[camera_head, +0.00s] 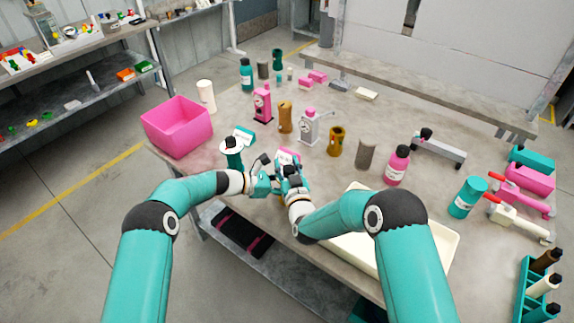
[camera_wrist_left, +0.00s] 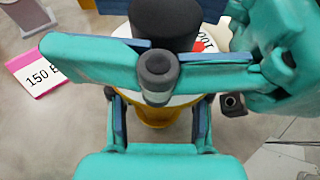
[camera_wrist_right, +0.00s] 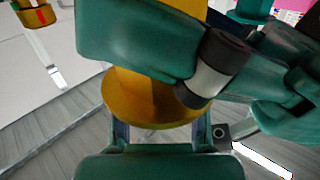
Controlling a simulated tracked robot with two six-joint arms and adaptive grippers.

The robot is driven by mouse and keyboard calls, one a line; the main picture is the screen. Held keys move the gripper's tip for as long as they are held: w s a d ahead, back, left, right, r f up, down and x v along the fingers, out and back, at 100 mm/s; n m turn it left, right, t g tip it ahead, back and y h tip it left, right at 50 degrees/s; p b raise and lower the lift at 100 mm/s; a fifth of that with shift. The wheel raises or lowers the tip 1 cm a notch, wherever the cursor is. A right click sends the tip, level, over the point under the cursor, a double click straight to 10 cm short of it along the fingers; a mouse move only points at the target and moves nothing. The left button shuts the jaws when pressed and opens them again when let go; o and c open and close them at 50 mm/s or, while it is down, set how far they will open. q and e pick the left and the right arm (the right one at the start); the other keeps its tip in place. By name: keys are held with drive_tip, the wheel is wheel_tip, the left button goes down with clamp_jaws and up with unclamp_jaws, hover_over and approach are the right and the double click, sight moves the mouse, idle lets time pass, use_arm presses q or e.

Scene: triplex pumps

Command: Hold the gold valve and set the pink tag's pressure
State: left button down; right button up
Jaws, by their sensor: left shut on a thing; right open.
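The gold valve shows in the left wrist view (camera_wrist_left: 155,115) as a gold body under a white dial with a black knob (camera_wrist_left: 165,22). My left gripper (camera_head: 262,180) is shut on the gold body. My right gripper (camera_head: 287,173) is open beside it. The right wrist view shows a gold flange (camera_wrist_right: 150,100) just beyond its fingers; contact cannot be told. In the head view my grippers largely hide the valve. The pink-edged tag (camera_wrist_left: 40,72) reads "150 B", the rest cut off; it also shows behind my right gripper in the head view (camera_head: 289,153).
A teal valve (camera_head: 231,155) with a teal tag stands left of my grippers. A pink bin (camera_head: 177,127) is at the table's left edge. A cream tray (camera_head: 350,245) lies under my right arm. Pumps and bottles stand behind, including a brown-gold canister (camera_head: 335,141).

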clamp_jaws()
drive_tip(key=shift+a+n+y, duration=0.15)
drive_tip(key=shift+n+y, duration=0.25)
drive_tip(key=shift+y, duration=0.2)
idle(0.4)
